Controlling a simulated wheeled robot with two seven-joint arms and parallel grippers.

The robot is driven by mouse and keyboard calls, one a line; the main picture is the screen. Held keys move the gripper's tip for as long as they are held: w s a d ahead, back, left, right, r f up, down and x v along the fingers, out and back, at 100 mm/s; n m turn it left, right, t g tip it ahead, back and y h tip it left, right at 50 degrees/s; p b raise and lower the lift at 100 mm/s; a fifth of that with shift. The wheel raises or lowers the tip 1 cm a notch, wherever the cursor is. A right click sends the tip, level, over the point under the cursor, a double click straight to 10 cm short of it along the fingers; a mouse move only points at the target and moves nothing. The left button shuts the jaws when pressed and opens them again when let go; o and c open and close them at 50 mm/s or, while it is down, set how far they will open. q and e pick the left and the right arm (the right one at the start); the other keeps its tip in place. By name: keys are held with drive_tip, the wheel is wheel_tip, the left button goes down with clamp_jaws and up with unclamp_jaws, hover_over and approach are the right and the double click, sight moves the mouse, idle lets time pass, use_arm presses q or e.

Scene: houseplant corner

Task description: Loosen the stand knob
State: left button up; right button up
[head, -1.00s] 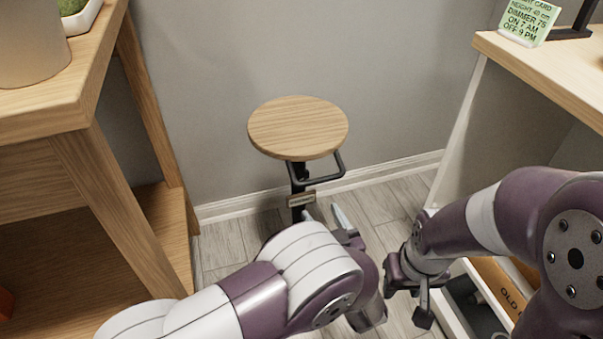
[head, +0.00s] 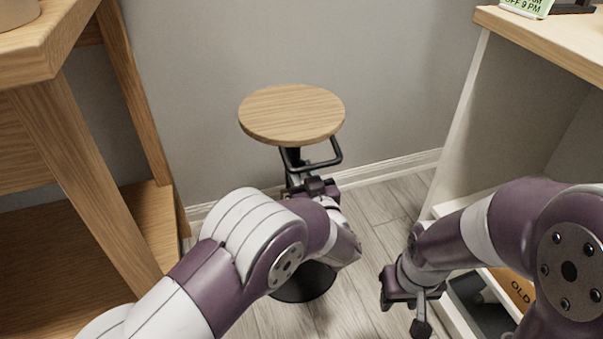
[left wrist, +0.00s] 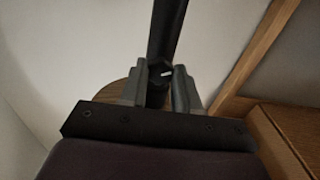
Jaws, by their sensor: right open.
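The stand has a round wooden top (head: 291,114), a black loop handle (head: 333,153) and a black base (head: 303,284) on the floor. My left gripper (head: 308,186) is at the post, just under the top, and covers much of the post. In the left wrist view, its fingers (left wrist: 160,82) stand on both sides of a dark knob (left wrist: 160,74) with a small white mark, in front of the black post (left wrist: 168,28). Whether they press on it is unclear. My right gripper (head: 412,310) is open, empty and low at the right, away from the stand.
A wooden table with a lower shelf (head: 150,225) stands at the left. A desk (head: 560,45) with a card (head: 527,6) is at the right, above a box marked "OLD" (head: 517,287). The wall is close behind the stand. Floor (head: 365,260) is free between the arms.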

use_arm(q)
drive_tip(key=shift+n, duration=0.4)
drive_tip(key=shift+n+b, duration=2.65)
drive_tip(key=shift+n, duration=11.85)
drive_tip(key=o, duration=1.1)
drive_tip(key=shift+r, duration=0.1)
drive_tip(key=shift+c, duration=0.2)
